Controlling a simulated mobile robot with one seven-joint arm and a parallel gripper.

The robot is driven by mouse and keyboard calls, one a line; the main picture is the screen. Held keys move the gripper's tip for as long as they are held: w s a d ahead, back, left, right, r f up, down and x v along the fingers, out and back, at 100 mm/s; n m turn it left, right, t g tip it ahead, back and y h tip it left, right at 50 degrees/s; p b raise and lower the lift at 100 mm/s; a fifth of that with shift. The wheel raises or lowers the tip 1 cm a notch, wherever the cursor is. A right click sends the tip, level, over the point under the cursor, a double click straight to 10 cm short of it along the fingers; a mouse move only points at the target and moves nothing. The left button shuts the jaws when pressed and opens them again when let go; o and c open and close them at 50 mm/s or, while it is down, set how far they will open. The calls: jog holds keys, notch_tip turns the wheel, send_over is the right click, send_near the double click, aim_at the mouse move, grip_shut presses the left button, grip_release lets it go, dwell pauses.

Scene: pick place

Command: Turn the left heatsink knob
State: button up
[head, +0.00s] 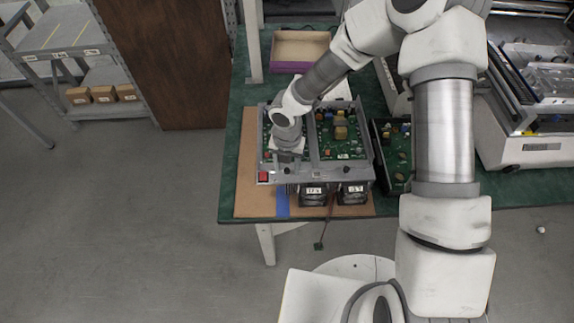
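An open grey metal chassis (314,173) with green circuit boards lies on the table. Two black heatsink blocks with white labels stick out of its front edge, a left one (313,196) and a right one (352,195). A small dark knob-like spot (287,171) shows on the front strip at the left, and a similar one (347,170) at the right. Both are too small to make out clearly. My gripper (288,156) points down over the left board, just behind the left spot. Its fingers are largely hidden under my wrist, so contact and opening cannot be told.
A red switch (263,177) sits at the chassis's front left corner. Another board in a black case (392,150) lies close on the right. A purple-edged box (299,46) stands behind. A cable with a plug (319,245) hangs over the table's front edge.

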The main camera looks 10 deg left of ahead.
aim_at(287, 170)
jog(key=shift+r, duration=0.1)
notch_tip(287, 170, up, 17)
jog(key=p, duration=0.2)
jog(key=shift+r, duration=0.15)
dwell(0.6)
jog(key=s+d+r+m+t+h, duration=0.1)
jog(key=s+d+r+m, duration=0.1)
jog(key=d+r+m, duration=0.45)
jog(key=s+d+r+m+h, duration=0.1)
jog(key=d+r+m, duration=0.3)
jog(key=d+m, duration=0.5)
jog(key=s+d+r+m+t+y, duration=0.2)
jog(key=s+d+r+m+t, duration=0.2)
jog(key=m, duration=1.6)
jog(key=s+d+r, duration=0.3)
jog(key=s+r, duration=0.3)
jog(key=r, duration=0.1)
jog(key=shift+s+d+t, duration=0.2)
jog(key=shift+d+t, duration=0.1)
